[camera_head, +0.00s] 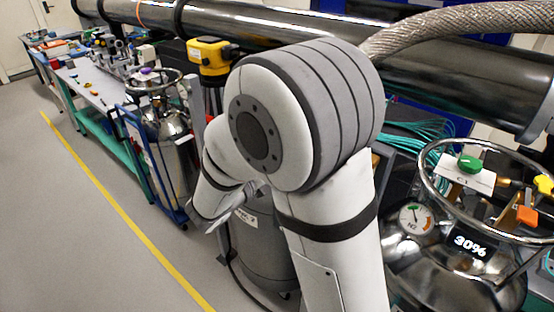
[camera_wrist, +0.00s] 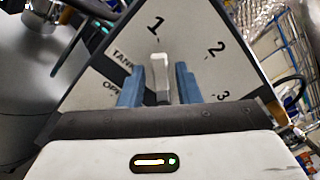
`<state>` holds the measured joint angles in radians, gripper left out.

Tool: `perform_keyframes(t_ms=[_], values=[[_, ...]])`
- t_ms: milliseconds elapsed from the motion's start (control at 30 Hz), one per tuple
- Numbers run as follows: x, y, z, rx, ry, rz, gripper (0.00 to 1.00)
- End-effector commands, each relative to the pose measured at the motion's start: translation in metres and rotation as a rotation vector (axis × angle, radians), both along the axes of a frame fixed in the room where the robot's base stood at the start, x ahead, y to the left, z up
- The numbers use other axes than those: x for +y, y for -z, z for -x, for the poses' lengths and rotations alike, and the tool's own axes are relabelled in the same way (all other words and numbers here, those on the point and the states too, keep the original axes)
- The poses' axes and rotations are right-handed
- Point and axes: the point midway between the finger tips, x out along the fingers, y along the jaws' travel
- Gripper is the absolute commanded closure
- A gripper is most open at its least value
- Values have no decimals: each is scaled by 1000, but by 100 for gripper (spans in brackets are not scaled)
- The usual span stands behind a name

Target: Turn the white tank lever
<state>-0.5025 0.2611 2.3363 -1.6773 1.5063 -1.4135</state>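My gripper (camera_wrist: 159,86) has one blue finger on each side of the lever. A narrow gap seems to show between each finger and the lever, so the gripper looks open around it. The lever's lower end is hidden behind the gripper body. In the head view my arm hides the lever and the gripper; part of a grey tank (camera_head: 262,262) shows behind it.
A steel vessel (camera_head: 440,265) with a ring rail, gauge and 30% display stands at right. Another steel vessel (camera_head: 172,140) and a long bench (camera_head: 85,75) are at left. A big dark pipe (camera_head: 450,75) crosses behind. Floor left of the yellow line (camera_head: 120,210) is clear.

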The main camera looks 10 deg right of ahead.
Motion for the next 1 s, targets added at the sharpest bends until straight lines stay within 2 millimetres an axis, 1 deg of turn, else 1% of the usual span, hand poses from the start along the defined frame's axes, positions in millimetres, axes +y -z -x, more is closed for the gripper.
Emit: perform_keyframes(t_ms=[33, 300, 367, 833, 1000], values=[[0, 0, 0, 0, 0, 0, 74], [1, 0, 0, 0, -1, 1, 96], [1, 0, 0, 0, -1, 0, 100], [3, 0, -2, -5, -7, -5, 100], [14, -1, -10, -33, -31, -26, 100]])
